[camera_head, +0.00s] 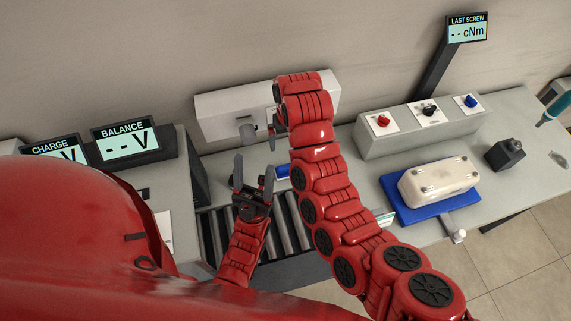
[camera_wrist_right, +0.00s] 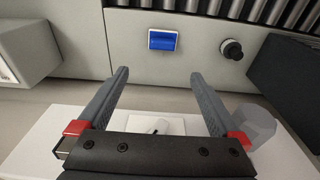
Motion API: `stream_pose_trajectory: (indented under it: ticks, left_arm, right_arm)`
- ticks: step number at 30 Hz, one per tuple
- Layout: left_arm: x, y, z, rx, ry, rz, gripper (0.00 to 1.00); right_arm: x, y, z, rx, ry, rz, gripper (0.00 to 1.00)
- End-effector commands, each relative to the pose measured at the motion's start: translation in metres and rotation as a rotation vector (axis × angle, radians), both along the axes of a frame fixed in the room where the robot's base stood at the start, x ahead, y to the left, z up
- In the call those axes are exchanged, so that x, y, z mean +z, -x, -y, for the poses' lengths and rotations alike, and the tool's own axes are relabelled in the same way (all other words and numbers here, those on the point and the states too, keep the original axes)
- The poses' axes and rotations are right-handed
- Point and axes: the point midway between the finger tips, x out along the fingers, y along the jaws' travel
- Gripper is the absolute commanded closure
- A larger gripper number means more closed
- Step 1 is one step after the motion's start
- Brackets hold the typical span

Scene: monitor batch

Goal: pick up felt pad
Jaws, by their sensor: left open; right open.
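No item is clearly recognizable as the felt pad. A small blue rectangular piece (camera_head: 283,171) lies on the grey bench beside the rollers, partly hidden by my right arm. In the right wrist view a blue piece with a pale edge (camera_wrist_right: 163,41) lies beyond the fingertips; it looks like the same one. My left gripper (camera_head: 253,173) is open and empty above the rollers.
The white box (camera_head: 222,104) stands at the wall. A roller conveyor (camera_head: 212,238) runs at the front. Right, a white device (camera_head: 438,182) lies on a blue mat (camera_head: 408,213) below a button console (camera_head: 395,146). Voltage displays (camera_head: 128,146) stand left. A dark knob (camera_wrist_right: 232,48) is near the blue piece.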

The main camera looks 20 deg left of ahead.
Motion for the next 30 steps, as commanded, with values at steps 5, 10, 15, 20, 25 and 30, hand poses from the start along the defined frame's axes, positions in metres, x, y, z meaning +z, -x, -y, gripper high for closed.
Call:
stream_pose_trajectory:
  ticks: [5, 10, 15, 20, 25, 30]
  left_arm:
    - [-0.031, 0.0, 0.0, 0.0, 0.0, 0.0, 0.39]
    - [-0.057, 0.0, 0.0, 0.0, 0.0, 0.0, 0.39]
    - [-0.046, 0.0, 0.0, 0.0, 0.0, 0.0, 0.39]
    - [-0.039, 0.0, 0.0, 0.0, 0.0, 0.0, 0.39]
    - [-0.037, 0.0, 0.0, 0.0, 0.0, 0.0, 0.39]
    - [-0.025, 0.0, 0.0, 0.0, 0.0, 0.0, 0.39]
  right_arm:
    - [-0.036, -0.003, -0.002, 0.001, 0.002, 0.003, 0.0]
    - [-0.064, -0.005, -0.004, 0.001, 0.001, 0.002, 0.0]
    - [-0.081, -0.007, -0.005, 0.001, 0.005, -0.007, 0.0]
    - [-0.103, -0.01, -0.007, -0.001, 0.002, -0.001, 0.0]
    - [-0.112, -0.011, -0.007, -0.001, 0.001, 0.0, 0.0]
    - [-0.122, -0.009, -0.009, 0.0, 0.003, -0.003, 0.0]
